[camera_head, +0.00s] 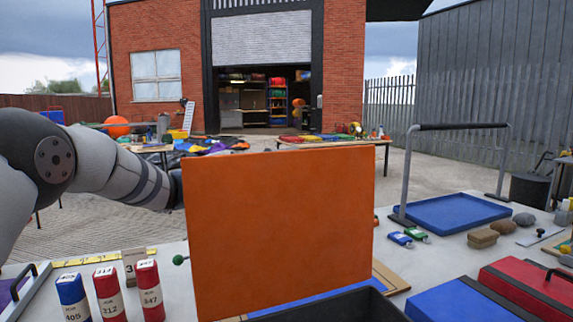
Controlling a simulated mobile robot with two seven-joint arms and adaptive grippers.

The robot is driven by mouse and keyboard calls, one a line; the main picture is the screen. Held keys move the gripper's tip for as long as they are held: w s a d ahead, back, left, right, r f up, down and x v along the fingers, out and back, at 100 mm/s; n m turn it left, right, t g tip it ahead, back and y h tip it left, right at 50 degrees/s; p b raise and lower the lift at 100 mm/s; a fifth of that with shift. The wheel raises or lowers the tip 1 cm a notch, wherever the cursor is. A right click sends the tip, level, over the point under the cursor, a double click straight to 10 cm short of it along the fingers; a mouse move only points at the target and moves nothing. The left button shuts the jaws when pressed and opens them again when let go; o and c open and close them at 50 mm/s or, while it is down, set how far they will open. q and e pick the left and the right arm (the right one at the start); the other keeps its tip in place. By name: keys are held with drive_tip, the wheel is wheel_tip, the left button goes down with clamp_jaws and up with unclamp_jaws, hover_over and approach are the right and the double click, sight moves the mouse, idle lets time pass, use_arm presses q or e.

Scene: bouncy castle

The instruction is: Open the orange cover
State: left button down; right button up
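The orange cover (280,230) is a flat square panel in the middle of the view. It stands nearly upright, with its broad face towards me. A black box edge (345,305) shows below it at the front. My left arm comes in from the left and reaches behind the cover's left edge. Only the dark wrist end of my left gripper (176,190) shows there; its fingers are hidden behind the cover, so I cannot see whether they touch it. My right gripper is not in view.
Red and blue cylinders (108,292) stand at the front left by a yellow measuring strip (85,256). A small green knob (178,260) is by the cover's left edge. A blue tray (450,212) with a grey handle frame and a red case (530,290) lie at right.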

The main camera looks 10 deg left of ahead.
sight(217, 181)
use_arm(q)
drive_tip(key=c, duration=2)
unclamp_jaws()
drive_tip(key=v, duration=1.2)
drive_tip(key=shift+f, duration=0.1)
drive_tip(key=shift+s, duration=0.1)
drive_tip(key=b+v, duration=0.2)
drive_tip(key=v, duration=1.2)
drive_tip(key=shift+s+d+f, duration=0.2)
drive_tip(key=shift+s+f, duration=0.1)
drive_tip(key=shift+f, duration=0.1)
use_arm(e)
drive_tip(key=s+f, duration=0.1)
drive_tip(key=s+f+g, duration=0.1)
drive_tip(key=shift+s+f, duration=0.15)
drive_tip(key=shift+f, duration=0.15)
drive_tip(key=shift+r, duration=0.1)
